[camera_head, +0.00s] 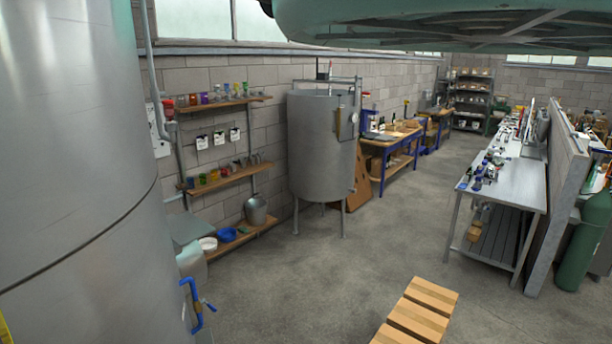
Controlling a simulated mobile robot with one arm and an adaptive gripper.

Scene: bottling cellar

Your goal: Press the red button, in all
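A small red knob-like thing (168,104) shows on the left wall, beside the shelves and just right of the large steel tank. It is too small to tell for certain whether it is the red button or whether it is pressed. No other clear red button shows. My gripper is not in view.
A large steel tank (75,190) fills the left side, with a blue valve handle (195,304) low beside it. A smaller tank (318,150) stands by the wall. A metal workbench (512,182) stands right. The middle floor (375,245) is clear.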

